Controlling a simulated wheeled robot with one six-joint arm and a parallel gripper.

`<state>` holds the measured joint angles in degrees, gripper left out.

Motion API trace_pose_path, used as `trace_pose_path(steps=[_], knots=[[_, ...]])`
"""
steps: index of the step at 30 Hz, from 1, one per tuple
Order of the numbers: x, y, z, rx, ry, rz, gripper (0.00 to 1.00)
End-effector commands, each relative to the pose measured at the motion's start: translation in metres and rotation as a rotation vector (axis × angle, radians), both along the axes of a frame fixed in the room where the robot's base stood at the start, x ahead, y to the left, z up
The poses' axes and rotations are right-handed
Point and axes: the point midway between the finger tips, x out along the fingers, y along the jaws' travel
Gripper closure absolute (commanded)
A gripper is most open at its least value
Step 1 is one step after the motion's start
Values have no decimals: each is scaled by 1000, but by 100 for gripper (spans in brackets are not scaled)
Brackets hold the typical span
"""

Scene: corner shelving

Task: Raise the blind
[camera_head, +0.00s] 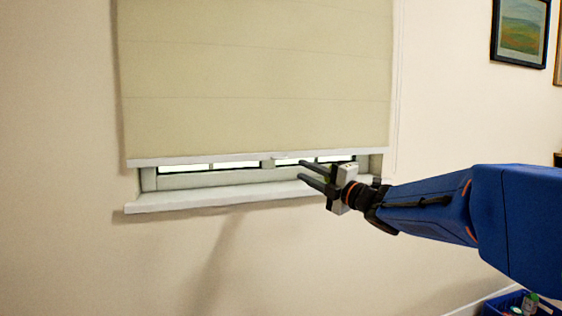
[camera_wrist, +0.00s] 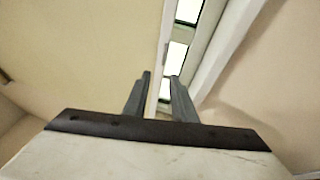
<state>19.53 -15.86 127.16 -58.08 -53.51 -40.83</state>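A cream blind (camera_head: 255,75) hangs over most of the window in the head view, with a white bottom bar (camera_head: 190,161). A small tab (camera_head: 279,156) sits at the bar's middle. The blind also fills the left of the wrist view (camera_wrist: 90,40). My gripper (camera_head: 302,171) is in front of the window, near the bar and just right of the tab. Its two dark fingers are apart, with nothing seen held between them. In the wrist view the fingertips (camera_wrist: 160,76) point toward the bar's edge. I cannot tell whether they touch it.
A white sill (camera_head: 215,198) juts out below the window frame (camera_head: 215,179), close under my gripper. A thin cord (camera_head: 398,90) hangs along the blind's right side. Pictures (camera_head: 520,30) hang at upper right. A blue crate (camera_head: 505,302) with items stands at lower right.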

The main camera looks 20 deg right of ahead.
Motion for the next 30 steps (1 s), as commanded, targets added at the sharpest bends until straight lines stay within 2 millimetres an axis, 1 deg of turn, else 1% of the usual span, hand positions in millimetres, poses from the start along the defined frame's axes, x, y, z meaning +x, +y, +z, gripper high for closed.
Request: trace_pose_path(steps=[1, 12, 18, 24, 30], knots=[[9, 5, 2, 0, 0, 4, 76], [66, 30, 13, 1, 2, 2, 76], [90, 41, 18, 1, 0, 1, 76], [100, 46, 20, 0, 0, 1, 76], [101, 46, 21, 0, 0, 0, 76]])
